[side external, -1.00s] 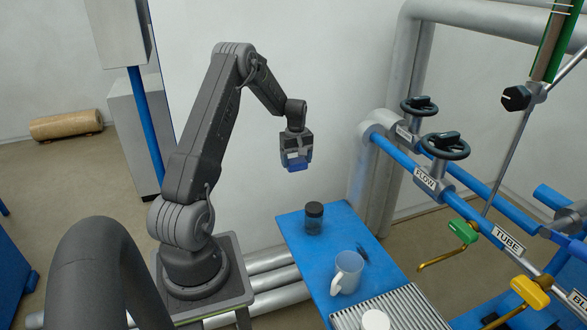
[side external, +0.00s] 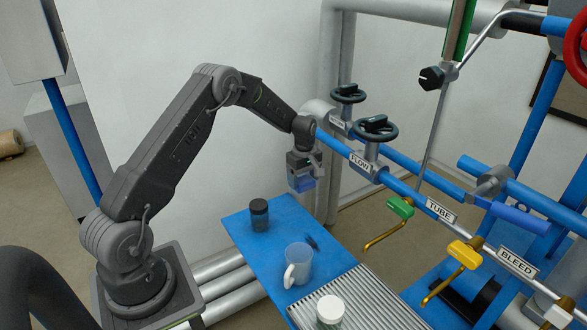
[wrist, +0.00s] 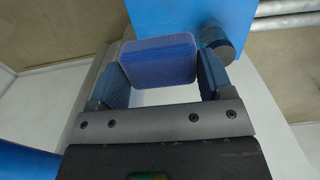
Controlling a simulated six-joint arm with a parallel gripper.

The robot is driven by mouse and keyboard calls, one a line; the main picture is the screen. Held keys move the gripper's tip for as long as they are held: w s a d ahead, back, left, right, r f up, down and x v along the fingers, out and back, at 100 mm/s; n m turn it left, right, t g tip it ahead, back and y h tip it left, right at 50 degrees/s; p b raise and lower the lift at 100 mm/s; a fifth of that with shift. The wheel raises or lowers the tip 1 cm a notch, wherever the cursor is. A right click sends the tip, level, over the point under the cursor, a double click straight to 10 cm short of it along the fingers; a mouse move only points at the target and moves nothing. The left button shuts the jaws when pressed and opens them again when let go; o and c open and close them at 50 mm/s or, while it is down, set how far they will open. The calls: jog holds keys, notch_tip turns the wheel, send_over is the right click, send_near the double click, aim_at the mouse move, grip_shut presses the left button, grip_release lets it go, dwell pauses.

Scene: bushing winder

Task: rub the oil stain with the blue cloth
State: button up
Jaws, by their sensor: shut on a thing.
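My gripper (side external: 301,178) hangs above the far right part of the blue table, pointing down, shut on the blue cloth (side external: 303,186). In the wrist view the blue cloth (wrist: 160,60) looks like a thick, rounded pad held between the two fingers. It is clear of the tabletop. A dark mark that looks like the oil stain (side external: 311,242) lies on the blue table, below the gripper in the picture, between the jar and the mug. I cannot make out the stain in the wrist view.
A dark-lidded jar (side external: 259,215) stands left of the stain and a pale mug (side external: 298,264) in front of it. A white-lidded jar (side external: 330,311) stands at the ribbed rack (side external: 368,306). Blue pipes with valve handwheels (side external: 375,128) run close to the right.

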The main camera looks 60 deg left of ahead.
aim_at(303, 233)
notch_tip(303, 233, down, 20)
jog(key=shift+f, duration=0.1)
jog(key=shift+w+d, duration=0.1)
jog(key=shift+d, duration=5.6)
jog(key=shift+a, duration=5.65)
notch_tip(303, 233, up, 8)
